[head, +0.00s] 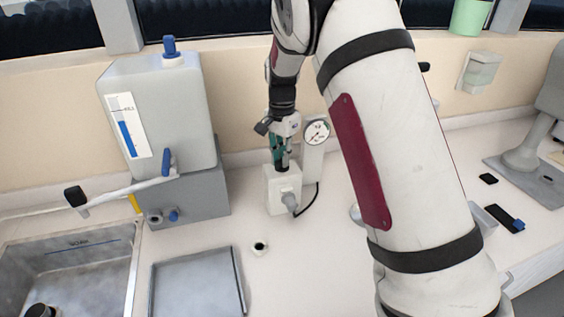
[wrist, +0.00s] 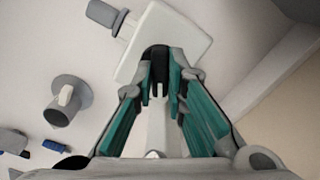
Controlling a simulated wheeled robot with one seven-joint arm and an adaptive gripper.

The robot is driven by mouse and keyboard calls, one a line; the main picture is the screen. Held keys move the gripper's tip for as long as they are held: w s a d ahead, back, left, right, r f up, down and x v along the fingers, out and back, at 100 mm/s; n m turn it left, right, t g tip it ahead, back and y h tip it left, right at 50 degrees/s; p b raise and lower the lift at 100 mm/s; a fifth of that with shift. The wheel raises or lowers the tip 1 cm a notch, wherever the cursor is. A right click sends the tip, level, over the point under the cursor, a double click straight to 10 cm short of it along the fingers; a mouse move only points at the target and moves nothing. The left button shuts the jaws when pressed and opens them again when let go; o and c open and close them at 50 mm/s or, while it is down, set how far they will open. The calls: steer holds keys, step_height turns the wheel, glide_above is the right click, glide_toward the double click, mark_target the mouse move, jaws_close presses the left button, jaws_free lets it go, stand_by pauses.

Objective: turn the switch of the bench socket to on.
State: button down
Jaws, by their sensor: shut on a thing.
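The bench socket is a white box (head: 281,196) standing on the counter near the back wall, with a grey plug (head: 290,201) and black cord on its front. The box (wrist: 185,38) and the plug (wrist: 106,16) also show at the top of the wrist view. My gripper (head: 281,166) points down at the top of the box. In the wrist view my gripper (wrist: 161,70) has its green-lined fingers shut around the black switch (wrist: 158,53). The fingers hide much of the switch, and I cannot read its position.
A round gauge (head: 317,131) on a pale upright stands just right of my gripper. A large white tank (head: 170,105) on a grey block stands to the left. A sink (head: 80,265) and a metal tray (head: 197,283) lie in front. A small round fitting (head: 260,247) sits on the counter.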

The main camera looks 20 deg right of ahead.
steer(key=shift+m, duration=1.1)
steer(key=shift+m, duration=1.4)
steer(key=c, duration=1.5)
jaws_free()
steer(key=shift+c, duration=0.2)
steer(key=shift+r+p, duration=0.75)
steer(key=shift+r, duration=3.25)
